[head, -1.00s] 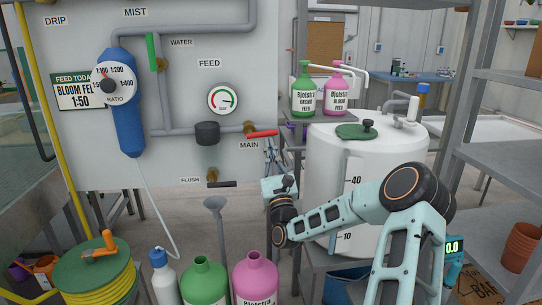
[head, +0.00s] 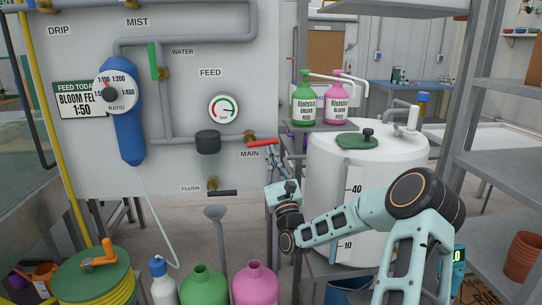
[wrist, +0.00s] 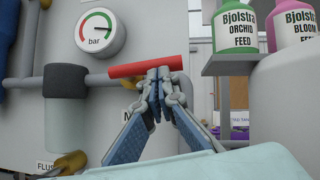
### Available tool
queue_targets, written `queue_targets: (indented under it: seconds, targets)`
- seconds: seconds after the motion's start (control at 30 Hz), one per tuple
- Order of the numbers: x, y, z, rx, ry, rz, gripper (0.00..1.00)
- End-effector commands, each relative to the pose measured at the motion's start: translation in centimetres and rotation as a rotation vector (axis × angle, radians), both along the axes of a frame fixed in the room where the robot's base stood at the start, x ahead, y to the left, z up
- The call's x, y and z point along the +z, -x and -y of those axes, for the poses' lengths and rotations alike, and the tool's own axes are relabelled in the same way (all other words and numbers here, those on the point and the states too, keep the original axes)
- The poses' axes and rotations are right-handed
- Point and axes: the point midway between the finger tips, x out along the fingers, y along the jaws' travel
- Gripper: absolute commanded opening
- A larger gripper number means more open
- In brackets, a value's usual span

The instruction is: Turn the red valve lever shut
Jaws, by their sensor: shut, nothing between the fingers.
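The red valve lever (head: 263,143) sticks out to the right of the brass MAIN valve (head: 249,138) on the grey panel. It lies nearly level, roughly in line with the feed pipe, its right end slightly raised. My gripper (head: 272,152) is just below and in front of it. In the wrist view the lever (wrist: 128,69) runs behind my closed fingertips (wrist: 158,75), which overlap its right half. The fingers hold nothing. I cannot tell whether they touch the lever. The pressure gauge (wrist: 100,34) has its needle pointing right.
A white tank (head: 325,190) stands right of my gripper, with a green bottle (head: 304,105) and a pink bottle (head: 334,105) on a shelf behind. A flush valve with a black lever (head: 222,193) sits lower left. A grey funnel (head: 215,212) and several bottles stand below.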

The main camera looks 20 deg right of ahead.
Motion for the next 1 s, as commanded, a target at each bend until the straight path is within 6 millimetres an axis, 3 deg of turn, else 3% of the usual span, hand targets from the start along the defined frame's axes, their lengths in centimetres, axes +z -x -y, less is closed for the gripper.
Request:
queue_targets:
  seconds: [0.57,1.0]
  targets:
    - [1.1,0.0,0.1,-0.001,0.138,-0.036,0.00]
    - [3.2,0.0,0.2,-0.001,0.410,-0.115,0.00]
